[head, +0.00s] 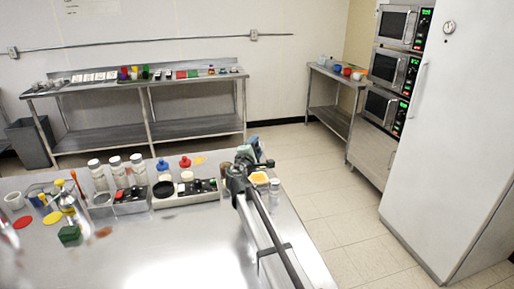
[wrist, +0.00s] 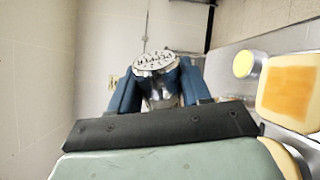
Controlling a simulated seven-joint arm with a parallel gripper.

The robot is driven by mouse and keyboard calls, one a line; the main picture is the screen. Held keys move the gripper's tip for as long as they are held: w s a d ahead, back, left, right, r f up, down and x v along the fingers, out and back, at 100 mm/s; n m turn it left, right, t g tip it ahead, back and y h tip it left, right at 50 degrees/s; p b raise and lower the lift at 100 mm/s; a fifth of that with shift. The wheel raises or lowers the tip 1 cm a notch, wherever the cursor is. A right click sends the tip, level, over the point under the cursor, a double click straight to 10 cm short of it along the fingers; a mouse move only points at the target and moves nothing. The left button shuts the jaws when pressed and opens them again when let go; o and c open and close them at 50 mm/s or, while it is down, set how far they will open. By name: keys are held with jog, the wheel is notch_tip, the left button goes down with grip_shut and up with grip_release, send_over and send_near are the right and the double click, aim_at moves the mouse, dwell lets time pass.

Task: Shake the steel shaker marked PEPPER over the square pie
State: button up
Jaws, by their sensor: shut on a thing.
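My gripper (wrist: 158,88) is shut on a steel shaker (wrist: 156,62), whose round perforated top shows between the blue fingers in the wrist view. Any PEPPER marking is hidden. In the head view my gripper (head: 250,152) is above the right part of the steel counter, and the shaker cannot be made out there. The square pie (wrist: 291,92), orange with a pale rim, lies to the right of the shaker in the wrist view, apart from it. An orange-topped piece that looks like the pie (head: 260,178) shows just below my gripper in the head view.
A clear jar (head: 275,186) stands close by the pie. Grey bins (head: 185,197) with dark items, glass shakers (head: 98,175) and red- and blue-capped bottles (head: 163,168) stand to the left. A round yellow-topped thing (wrist: 243,63) is beside the pie. The front counter (head: 165,250) is clear.

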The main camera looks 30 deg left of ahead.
jog(key=m, duration=0.2)
jog(key=a+m, duration=0.1)
jog(key=m, duration=0.1)
jog(key=shift+s, duration=0.1)
jog(key=shift+s+a+m, duration=0.1)
jog(key=shift+a+m, duration=0.05)
jog(key=shift+m, duration=0.8)
jog(key=shift+a+m, duration=0.15)
jog(key=shift+m, duration=0.8)
jog(key=shift+f, duration=1.05)
jog(key=shift+r, duration=0.1)
jog(key=shift+r, duration=1)
